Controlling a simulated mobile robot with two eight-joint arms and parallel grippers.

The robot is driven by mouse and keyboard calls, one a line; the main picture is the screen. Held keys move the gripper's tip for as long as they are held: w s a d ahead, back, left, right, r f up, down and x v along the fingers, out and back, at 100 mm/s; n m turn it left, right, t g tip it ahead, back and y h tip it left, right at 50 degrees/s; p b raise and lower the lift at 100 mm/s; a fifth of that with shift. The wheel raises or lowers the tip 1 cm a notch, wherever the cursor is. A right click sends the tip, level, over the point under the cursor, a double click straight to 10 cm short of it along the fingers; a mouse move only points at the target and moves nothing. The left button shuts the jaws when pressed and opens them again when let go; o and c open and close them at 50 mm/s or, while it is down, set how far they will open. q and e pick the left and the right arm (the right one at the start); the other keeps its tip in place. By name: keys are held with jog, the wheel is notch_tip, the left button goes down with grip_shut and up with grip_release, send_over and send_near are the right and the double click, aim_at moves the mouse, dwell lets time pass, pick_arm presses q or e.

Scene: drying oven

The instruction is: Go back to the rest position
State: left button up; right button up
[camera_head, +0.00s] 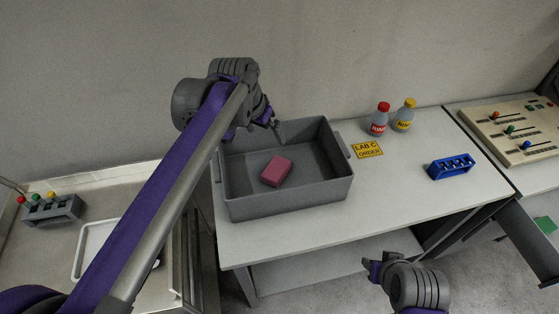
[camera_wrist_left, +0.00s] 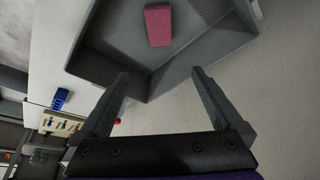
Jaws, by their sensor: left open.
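My left gripper (camera_head: 275,126) hangs above the back part of the grey bin (camera_head: 290,202). Its two fingers are apart and empty in the left wrist view (camera_wrist_left: 159,77). A dark pink block (camera_head: 277,171) lies flat on the bin floor, apart from the fingers; it also shows in the left wrist view (camera_wrist_left: 158,25). My right gripper (camera_head: 372,267) is at the lower right, in front of the table and low; its fingers are too small to read.
Two bottles with red (camera_head: 380,118) and yellow (camera_head: 404,115) caps stand behind a yellow label (camera_head: 367,149). A blue rack (camera_head: 451,166) sits on the right of the table (camera_head: 400,195). A control panel (camera_head: 515,130) is far right, above an open drawer (camera_head: 527,243). A grey rack (camera_head: 52,209) and white tray (camera_head: 88,243) are left.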

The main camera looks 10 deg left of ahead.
pick_arm(q)
jog(key=s+a+f+n, duration=0.1)
jog(key=s+f, duration=0.3)
jog(key=s, duration=0.3)
jog(key=s+a+f+n+t+y, duration=0.1)
jog(key=s+a+f, duration=0.1)
jog(key=s+f, duration=0.3)
jog(key=s+a+f+n, duration=0.1)
jog(key=s+f, duration=0.4)
jog(key=s, duration=0.6)
jog(key=shift+s+a+f+n, duration=0.15)
jog(key=shift+a+f+n, duration=0.1)
jog(key=shift+a+n, duration=0.2)
